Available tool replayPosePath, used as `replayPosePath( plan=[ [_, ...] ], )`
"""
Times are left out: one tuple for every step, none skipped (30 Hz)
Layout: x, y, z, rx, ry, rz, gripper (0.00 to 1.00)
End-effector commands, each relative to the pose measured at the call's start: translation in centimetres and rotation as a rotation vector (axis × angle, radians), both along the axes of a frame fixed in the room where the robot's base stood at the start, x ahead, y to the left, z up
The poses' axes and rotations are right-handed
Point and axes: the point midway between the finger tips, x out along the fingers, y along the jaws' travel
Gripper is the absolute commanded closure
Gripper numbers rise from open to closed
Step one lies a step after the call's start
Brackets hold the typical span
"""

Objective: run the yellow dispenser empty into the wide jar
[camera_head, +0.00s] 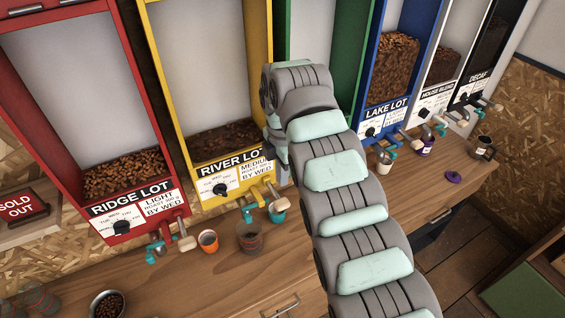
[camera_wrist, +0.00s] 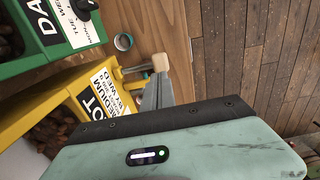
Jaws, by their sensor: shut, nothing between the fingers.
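The yellow dispenser (camera_head: 161,66), labelled RIVER LOT, stands against the wall in the head view. Dark beans (camera_head: 222,139) lie low behind its window. In the wrist view the yellow dispenser (camera_wrist: 62,98) is at left, and a lever with a pale wooden knob (camera_wrist: 160,62) shows by my gripper (camera_wrist: 158,88). My gripper is shut and empty, its fingertips close to the knob; contact is unclear. In the head view my arm hides most of the gripper.
An orange cup (camera_head: 208,241) stands left of the jar, and a teal cup (camera_head: 277,212) to its right. The red dispenser (camera_head: 50,110) is at left; green, blue, white and black ones are at right. A bowl of beans (camera_head: 107,304) sits at front left.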

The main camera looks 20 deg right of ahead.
Motion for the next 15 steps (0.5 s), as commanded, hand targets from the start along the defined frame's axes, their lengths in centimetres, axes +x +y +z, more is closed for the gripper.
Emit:
replayPosePath(
  plan=[
    [-0.2, 0.0, -1.0, 0.002, 0.007, -0.001, 1.0],
    [-0.3, 0.0, -1.6, 0.003, 0.008, 0.0, 1.0],
    [-0.2, 0.0, -2.5, 0.002, 0.008, -0.001, 1.0],
    [-0.2, 0.0, -3.1, 0.002, 0.008, -0.001, 1.0],
    [-0.3, 0.0, -3.7, 0.002, 0.009, -0.001, 1.0],
    [-0.3, 0.1, -4.3, 0.002, 0.009, 0.0, 1.0],
    [-0.2, 0.1, -4.7, 0.001, 0.006, 0.0, 1.0],
    [-0.1, 0.0, -5.1, 0.001, 0.004, 0.0, 1.0],
    [-0.2, 0.0, -5.7, 0.001, 0.005, 0.0, 1.0],
    [-0.2, 0.1, -6.1, 0.0, 0.006, 0.0, 1.0],
    [-0.2, 0.0, -6.5, 0.0, 0.007, 0.0, 1.0],
    [-0.1, 0.0, -6.8, 0.0, 0.005, 0.0, 1.0],
    [-0.1, 0.0, -7.0, 0.0, 0.004, 0.0, 1.0],
    [-0.1, 0.0, -7.2, -0.001, 0.003, -0.001, 1.0],
    [-0.1, 0.0, -7.4, -0.001, 0.002, 0.0, 1.0]
  ],
)
